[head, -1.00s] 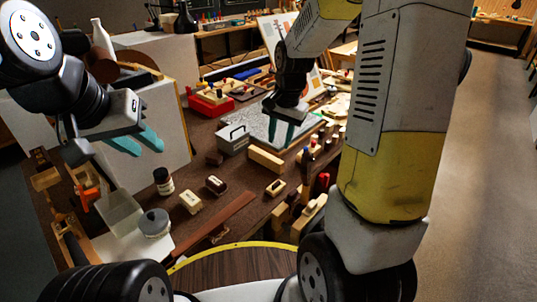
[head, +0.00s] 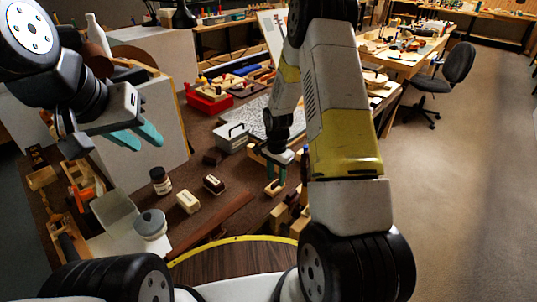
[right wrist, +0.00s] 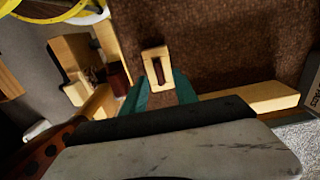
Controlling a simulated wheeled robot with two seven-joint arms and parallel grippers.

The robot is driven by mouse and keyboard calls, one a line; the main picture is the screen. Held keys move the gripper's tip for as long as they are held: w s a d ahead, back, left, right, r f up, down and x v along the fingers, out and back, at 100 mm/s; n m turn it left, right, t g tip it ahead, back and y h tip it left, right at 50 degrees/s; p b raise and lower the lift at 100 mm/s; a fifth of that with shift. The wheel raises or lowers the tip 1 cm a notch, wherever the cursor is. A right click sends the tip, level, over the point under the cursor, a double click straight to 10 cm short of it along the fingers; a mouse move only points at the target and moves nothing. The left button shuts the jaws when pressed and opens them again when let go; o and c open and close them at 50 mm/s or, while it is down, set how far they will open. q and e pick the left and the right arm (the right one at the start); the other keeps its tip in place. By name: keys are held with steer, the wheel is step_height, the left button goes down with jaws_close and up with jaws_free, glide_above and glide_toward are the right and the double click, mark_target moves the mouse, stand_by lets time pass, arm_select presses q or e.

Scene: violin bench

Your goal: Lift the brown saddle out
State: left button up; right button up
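A small pale wooden block (right wrist: 154,54) has a slot with a narrow dark-brown piece (right wrist: 157,70) in it, which looks like the brown saddle. In the head view this pale block (head: 274,188) is on the bench, partly hidden by my right gripper (head: 275,175). In the right wrist view my right gripper (right wrist: 160,90) has its teal fingers apart, pointing at the block's near end. I cannot tell whether they touch it. My left gripper (head: 149,146) is open and empty above the left of the bench.
A cream block (head: 188,202), a dark block with a pale top (head: 213,184), a dark jar (head: 160,181) and a grey-lidded pot (head: 151,224) stand left of my right gripper. A grey metal box (head: 231,138) stands behind. Wooden blocks (head: 283,219) crowd the bench's right edge.

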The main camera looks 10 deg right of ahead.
steer(key=shift+f, duration=0.6)
jaws_close()
